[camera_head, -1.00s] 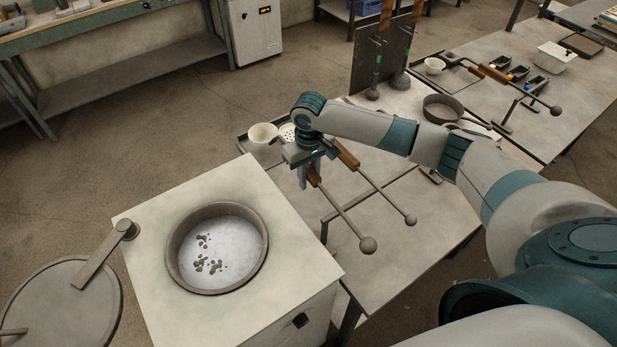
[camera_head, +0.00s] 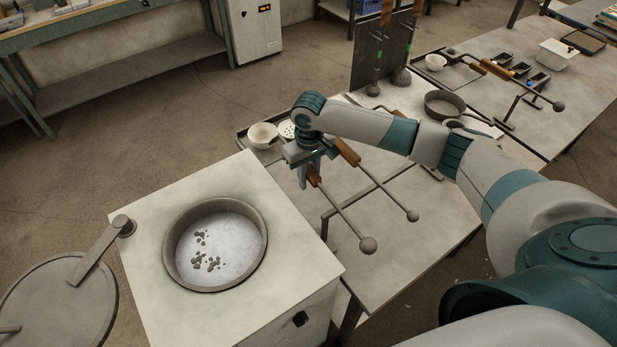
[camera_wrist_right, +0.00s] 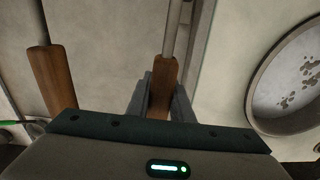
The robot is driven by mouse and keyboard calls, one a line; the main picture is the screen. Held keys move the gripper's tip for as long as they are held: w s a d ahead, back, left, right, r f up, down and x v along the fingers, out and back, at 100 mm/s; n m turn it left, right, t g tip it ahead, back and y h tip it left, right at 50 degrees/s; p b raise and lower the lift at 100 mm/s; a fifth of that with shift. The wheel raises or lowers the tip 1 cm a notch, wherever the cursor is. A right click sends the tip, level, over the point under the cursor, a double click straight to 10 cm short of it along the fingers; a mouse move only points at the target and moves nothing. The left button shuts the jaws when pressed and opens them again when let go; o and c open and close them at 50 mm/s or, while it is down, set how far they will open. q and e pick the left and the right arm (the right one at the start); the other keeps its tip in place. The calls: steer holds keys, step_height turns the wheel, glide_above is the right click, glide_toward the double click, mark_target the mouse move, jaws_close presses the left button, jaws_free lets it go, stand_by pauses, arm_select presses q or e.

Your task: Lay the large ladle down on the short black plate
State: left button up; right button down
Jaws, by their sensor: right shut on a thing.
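My right gripper (camera_head: 303,178) points down over the near table and is shut on the brown wooden handle (camera_wrist_right: 163,85) of a long ladle. The ladle's grey shaft (camera_head: 340,212) runs toward the front right to a round dark end (camera_head: 368,244). A second, similar ladle (camera_head: 385,187) lies beside it on the right, with its brown handle also in the right wrist view (camera_wrist_right: 50,75). A dark narrow rest (camera_head: 352,203) stands under the shafts; I cannot tell whether the held shaft touches it, or whether it is the short black plate. My left gripper is out of view.
A pale furnace block (camera_head: 160,230) with a round pot (camera_head: 170,250) of bright melt stands at the left. White bowls (camera_head: 262,135) stand behind my gripper. A dark pan (camera_head: 443,105) and more tools are on the tables at the right. The near table's front right is clear.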

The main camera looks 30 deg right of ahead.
steer(key=shift+f, duration=0.1)
stand_by(0.4)
steer(key=c, duration=1.5)
jaws_free()
steer(key=shift+r, duration=0.25)
steer(key=r+b, duration=0.2)
steer(key=r, duration=0.6)
steer(key=r+b, duration=0.2)
steer(key=r, duration=0.6)
steer(key=shift+s+r, duration=0.2)
steer(key=shift+r, duration=0.2)
step_height(320, 180, up, 7)
steer(key=p, duration=0.9)
